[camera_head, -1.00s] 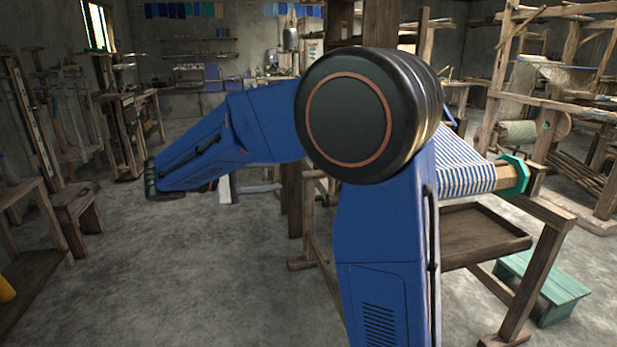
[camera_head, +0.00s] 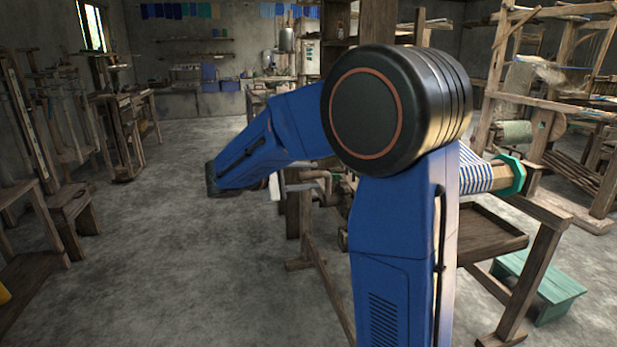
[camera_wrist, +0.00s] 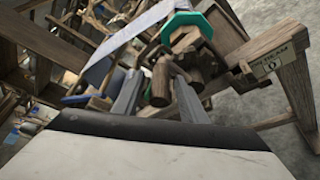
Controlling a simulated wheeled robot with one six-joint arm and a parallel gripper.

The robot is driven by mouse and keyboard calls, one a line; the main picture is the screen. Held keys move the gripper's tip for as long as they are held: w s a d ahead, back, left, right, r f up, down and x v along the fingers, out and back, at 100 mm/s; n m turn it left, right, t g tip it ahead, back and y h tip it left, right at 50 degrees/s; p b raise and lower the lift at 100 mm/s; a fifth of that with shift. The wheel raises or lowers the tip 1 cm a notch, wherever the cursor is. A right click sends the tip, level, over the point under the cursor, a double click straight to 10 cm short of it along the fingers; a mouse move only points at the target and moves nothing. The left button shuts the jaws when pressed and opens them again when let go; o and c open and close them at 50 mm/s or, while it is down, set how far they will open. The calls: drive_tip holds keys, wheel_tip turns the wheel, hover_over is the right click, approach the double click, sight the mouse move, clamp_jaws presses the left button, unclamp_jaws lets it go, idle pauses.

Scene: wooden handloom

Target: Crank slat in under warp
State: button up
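The blue-and-white striped warp (camera_head: 476,170) lies over the loom's beam, which has a green octagonal end (camera_head: 512,174); most of it is behind my arm. In the wrist view, a pale band that looks like the warp (camera_wrist: 133,38) runs to a green octagonal end (camera_wrist: 185,25). My gripper (camera_wrist: 158,104) has its two grey fingers apart. A round wooden handle-like piece (camera_wrist: 160,80) shows between and beyond them; I cannot tell whether they touch it. In the head view, the gripper (camera_head: 318,180) is partly hidden by my arm. I cannot make out a slat.
A loom post with a label (camera_wrist: 275,62) stands at right in the wrist view. A wooden tray (camera_head: 490,232) and a green stool (camera_head: 540,285) are at the loom's right side. The floor (camera_head: 200,270) left of the loom is mostly clear; benches line the left.

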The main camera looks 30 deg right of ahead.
clamp_jaws()
drive_tip(key=shift+s, duration=0.2)
idle(0.3)
